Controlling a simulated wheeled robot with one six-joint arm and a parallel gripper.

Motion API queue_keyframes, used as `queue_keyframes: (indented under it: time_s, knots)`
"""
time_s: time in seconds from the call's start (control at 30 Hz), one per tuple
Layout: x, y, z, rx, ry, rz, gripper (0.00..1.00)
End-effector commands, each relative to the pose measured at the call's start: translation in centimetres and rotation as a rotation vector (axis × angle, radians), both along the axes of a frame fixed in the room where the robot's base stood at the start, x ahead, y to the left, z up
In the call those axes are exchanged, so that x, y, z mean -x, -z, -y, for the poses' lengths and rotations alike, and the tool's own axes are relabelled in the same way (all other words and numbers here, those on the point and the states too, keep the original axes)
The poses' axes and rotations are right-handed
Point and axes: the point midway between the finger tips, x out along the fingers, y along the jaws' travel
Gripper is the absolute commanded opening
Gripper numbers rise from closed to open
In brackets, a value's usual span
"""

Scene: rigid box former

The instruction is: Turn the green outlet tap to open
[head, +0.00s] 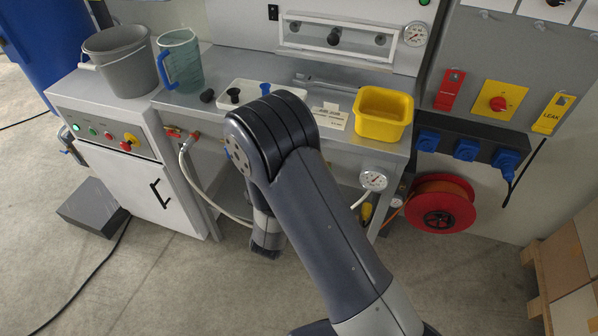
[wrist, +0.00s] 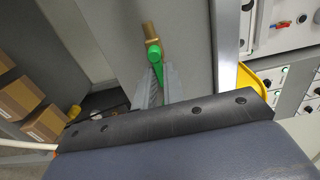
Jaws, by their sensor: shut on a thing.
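The green outlet tap handle (wrist: 155,54) shows in the wrist view, on a brass fitting (wrist: 150,32) against a grey panel. My gripper (wrist: 158,78) is shut on the green handle, with one grey finger on each side of it. The handle's lower end is between the fingers and partly hidden. In the head view my arm covers this place, and neither the green tap nor my fingertips can be made out.
A yellow tub (head: 383,113) stands on the bench's right side. A pressure gauge (head: 373,181) and a red hose reel (head: 438,204) are below it. A hose (head: 205,190) hangs at the left. Cardboard boxes (wrist: 43,123) show in the wrist view.

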Motion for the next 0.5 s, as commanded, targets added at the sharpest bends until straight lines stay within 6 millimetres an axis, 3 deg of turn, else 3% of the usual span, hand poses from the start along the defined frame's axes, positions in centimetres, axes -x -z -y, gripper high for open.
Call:
queue_keyframes:
  time_s: [0.3, 0.5]
  knots:
    - [0.01, 0.03, -0.03, 0.001, -0.001, -0.001, 0.32]
    - [0.03, 0.01, -0.03, 0.000, -0.001, -0.001, 0.32]
